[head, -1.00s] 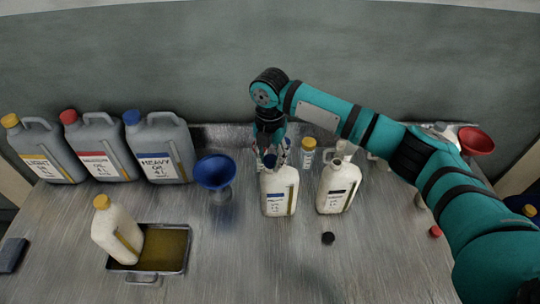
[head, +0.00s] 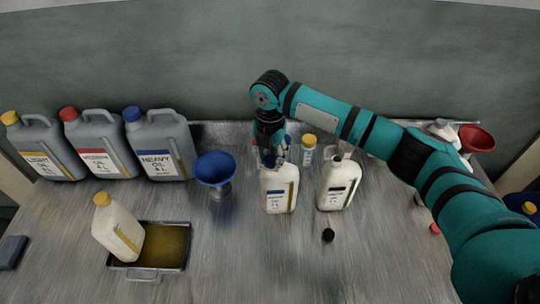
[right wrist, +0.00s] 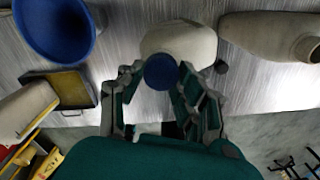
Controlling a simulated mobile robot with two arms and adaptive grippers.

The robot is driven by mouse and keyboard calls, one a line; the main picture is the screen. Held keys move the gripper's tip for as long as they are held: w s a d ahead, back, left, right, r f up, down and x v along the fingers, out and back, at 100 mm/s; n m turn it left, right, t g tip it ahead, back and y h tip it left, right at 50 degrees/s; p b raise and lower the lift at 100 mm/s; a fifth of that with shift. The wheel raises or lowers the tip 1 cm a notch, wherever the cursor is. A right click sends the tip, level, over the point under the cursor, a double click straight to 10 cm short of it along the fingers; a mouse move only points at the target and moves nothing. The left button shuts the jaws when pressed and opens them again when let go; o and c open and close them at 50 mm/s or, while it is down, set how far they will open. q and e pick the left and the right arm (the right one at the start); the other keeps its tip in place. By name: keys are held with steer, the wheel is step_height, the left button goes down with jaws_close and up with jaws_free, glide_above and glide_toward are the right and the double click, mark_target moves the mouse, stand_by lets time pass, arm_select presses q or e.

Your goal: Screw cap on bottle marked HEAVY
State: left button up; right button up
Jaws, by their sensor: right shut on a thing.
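The white bottle with a blue-banded label (head: 280,192) stands upright in the middle of the table. Its label is too small to read. The blue cap (right wrist: 160,72) is at the top of this bottle, whose body shows in the right wrist view (right wrist: 184,40). My right gripper (head: 271,159) reaches down from above and is shut on the cap, with a finger on each side. The fingers partly hide the bottle's neck, so I cannot tell how far the cap is seated. My left gripper is out of view.
A second white bottle (head: 338,184) stands close on the right, with a black cap (head: 328,235) in front. A blue funnel (head: 215,169) stands to the left. A yellow-capped bottle (head: 117,231) leans in a metal tray (head: 183,262). Grey canisters (head: 160,150) line the back left.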

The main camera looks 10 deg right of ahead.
steer(key=shift+f, duration=0.2)
stand_by(0.4)
steer(key=o, duration=0.7)
steer(key=shift+o, duration=0.2)
steer(key=shift+r, duration=0.1)
